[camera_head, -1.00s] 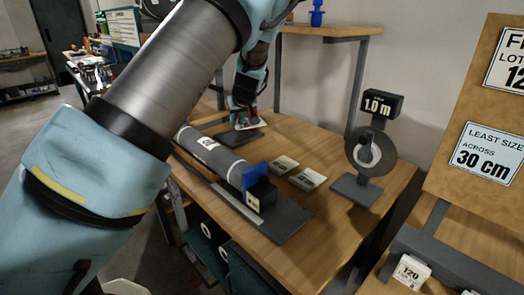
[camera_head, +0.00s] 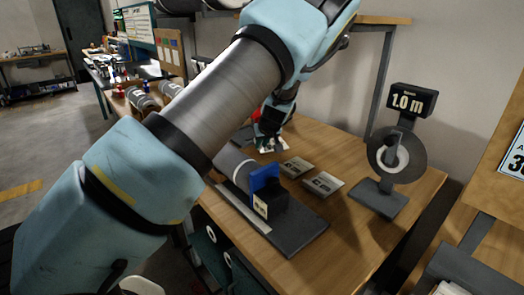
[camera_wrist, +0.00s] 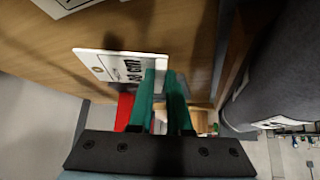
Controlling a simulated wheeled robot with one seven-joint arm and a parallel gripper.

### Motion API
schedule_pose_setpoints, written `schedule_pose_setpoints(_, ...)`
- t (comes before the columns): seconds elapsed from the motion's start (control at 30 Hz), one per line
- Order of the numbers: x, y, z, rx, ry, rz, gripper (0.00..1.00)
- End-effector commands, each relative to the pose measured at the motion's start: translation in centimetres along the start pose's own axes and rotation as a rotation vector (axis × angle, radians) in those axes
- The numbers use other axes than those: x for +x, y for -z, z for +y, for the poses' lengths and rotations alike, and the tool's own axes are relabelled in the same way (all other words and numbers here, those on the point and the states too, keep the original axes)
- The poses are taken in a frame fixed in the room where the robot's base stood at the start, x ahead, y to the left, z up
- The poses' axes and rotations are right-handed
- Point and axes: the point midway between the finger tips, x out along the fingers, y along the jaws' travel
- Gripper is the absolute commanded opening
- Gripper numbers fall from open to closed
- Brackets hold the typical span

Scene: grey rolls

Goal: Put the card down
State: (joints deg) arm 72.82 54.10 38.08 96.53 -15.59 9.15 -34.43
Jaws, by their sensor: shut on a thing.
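My gripper (camera_head: 269,137) is shut on a white card (camera_head: 274,147) over the wooden table, behind the two pale card piles. In the wrist view the green fingers (camera_wrist: 163,88) pinch the edge of the card (camera_wrist: 104,63). The card carries dark print and lies roughly flat, close above the wood. I cannot tell whether it touches the table. My arm hides much of the table's left side in the head view.
Two pale card piles (camera_head: 296,167) (camera_head: 323,185) lie on the table (camera_head: 355,165). A grey roll (camera_head: 234,165) rests by a blue-fronted block (camera_head: 265,181), partly hidden by my arm. A reel stand with a 1.0 m display (camera_head: 411,101) stands at the right.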

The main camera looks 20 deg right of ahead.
Motion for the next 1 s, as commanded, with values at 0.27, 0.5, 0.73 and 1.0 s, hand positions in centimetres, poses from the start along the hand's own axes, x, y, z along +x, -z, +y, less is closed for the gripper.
schedule_pose_setpoints(0.27, 2.5, -1.9, -0.1, 0.000, 0.001, 0.000, 0.00)
schedule_pose_setpoints(0.5, 2.6, -2.0, 0.0, 0.000, 0.000, 0.000, 0.00)
schedule_pose_setpoints(0.73, 2.8, -2.1, 0.0, 0.000, 0.000, 0.000, 0.30)
schedule_pose_setpoints(1.0, 2.8, -2.1, 0.0, 0.000, 0.000, 0.000, 0.46)
